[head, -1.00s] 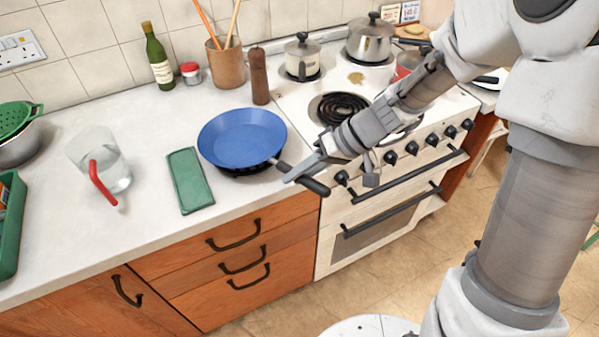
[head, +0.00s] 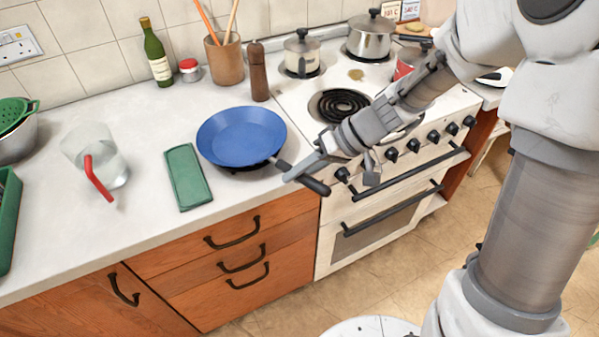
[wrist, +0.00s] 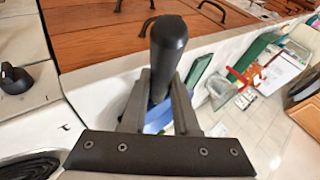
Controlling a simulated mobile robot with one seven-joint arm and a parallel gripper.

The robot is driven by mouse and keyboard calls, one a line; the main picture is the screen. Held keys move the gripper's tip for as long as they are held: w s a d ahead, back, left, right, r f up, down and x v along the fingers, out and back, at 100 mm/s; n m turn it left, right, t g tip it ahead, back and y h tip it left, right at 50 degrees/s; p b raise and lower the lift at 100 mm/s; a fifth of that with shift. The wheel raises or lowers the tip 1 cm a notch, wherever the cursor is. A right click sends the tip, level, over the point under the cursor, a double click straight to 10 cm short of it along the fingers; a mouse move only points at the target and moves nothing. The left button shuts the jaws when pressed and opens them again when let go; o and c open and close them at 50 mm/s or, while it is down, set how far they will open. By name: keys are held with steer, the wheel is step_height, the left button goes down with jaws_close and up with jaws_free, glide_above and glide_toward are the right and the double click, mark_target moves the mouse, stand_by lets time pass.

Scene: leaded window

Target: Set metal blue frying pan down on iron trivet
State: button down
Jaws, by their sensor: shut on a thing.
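The metal blue frying pan (head: 241,137) is upright and looks level over the worktop, left of the stove. Its black handle points toward the lower right. My gripper (head: 297,172) is shut on that handle, which also stands between the fingers in the wrist view (wrist: 167,55). In the wrist view a bit of the blue pan (wrist: 158,118) shows past the fingers. Only a thin dark edge of the iron trivet (head: 240,168) shows beneath the pan; the pan hides the rest. I cannot tell whether pan and trivet touch.
A green folded cloth (head: 187,176) lies just left of the pan. A glass jug (head: 100,160) with a red handle stands farther left. A pepper mill (head: 258,72) stands behind the pan. The stove (head: 380,120) with pots is at the right.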

steer(key=shift+s, duration=0.1)
stand_by(0.3)
steer(key=c, duration=0.6)
jaws_free()
steer(key=shift+f, duration=0.1)
steer(key=s+p+v, duration=0.1)
steer(key=p+v, duration=0.1)
steer(key=v, duration=1.5)
steer(key=s+d+r+m+t+h+p, duration=0.1)
steer(key=s+d+r+m+t+h, duration=0.1)
steer(key=s, duration=0.4)
steer(key=s+d+r+m+t+h+p, duration=0.1)
steer(key=s+d+r+m+t+h, duration=0.2)
steer(key=s+h, duration=0.3)
steer(key=shift+s+d+r+m+t+h, duration=0.3)
steer(key=shift+s+r+m+t, duration=0.2)
steer(key=shift+r, duration=0.35)
